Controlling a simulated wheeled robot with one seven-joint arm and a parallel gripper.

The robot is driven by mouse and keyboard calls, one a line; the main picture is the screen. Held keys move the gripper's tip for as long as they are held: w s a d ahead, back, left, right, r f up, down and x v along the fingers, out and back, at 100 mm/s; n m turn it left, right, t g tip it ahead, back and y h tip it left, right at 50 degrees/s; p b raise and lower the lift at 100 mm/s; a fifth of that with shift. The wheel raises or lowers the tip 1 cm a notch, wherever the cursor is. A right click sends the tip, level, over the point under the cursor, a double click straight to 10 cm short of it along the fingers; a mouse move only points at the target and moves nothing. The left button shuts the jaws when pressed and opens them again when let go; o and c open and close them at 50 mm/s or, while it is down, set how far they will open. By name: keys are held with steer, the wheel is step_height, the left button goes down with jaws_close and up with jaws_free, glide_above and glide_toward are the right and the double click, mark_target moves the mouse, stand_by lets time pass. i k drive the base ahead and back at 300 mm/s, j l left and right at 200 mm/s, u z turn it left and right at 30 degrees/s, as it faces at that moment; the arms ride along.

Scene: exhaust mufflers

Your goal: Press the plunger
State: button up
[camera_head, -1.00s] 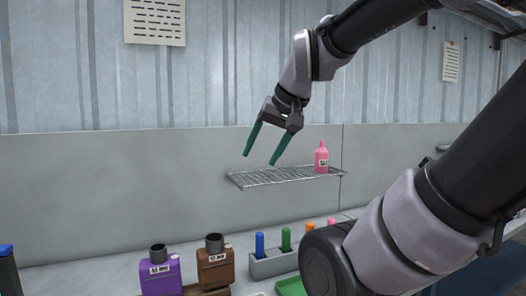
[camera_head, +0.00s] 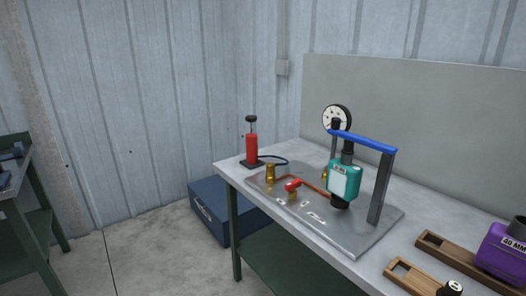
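A red hand pump (camera_head: 251,149) stands upright on the far left corner of the workbench. Its plunger, a thin rod with a black knob (camera_head: 251,119) on top, stands raised above the red body. A dark hose (camera_head: 274,159) runs from the pump's base toward a brass fitting (camera_head: 270,174) on a metal plate. My gripper and arm are not in view now, so nothing of mine shows near the pump.
On the metal plate (camera_head: 350,238) stand a teal device (camera_head: 343,182), a round gauge (camera_head: 337,118), a blue-topped frame (camera_head: 362,141) and a red-handled valve (camera_head: 292,185). A purple muffler (camera_head: 503,252) is at right. A blue box (camera_head: 211,207) lies on the floor.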

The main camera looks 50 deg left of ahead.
mark_target(251, 119)
steer(key=u, duration=2.05)
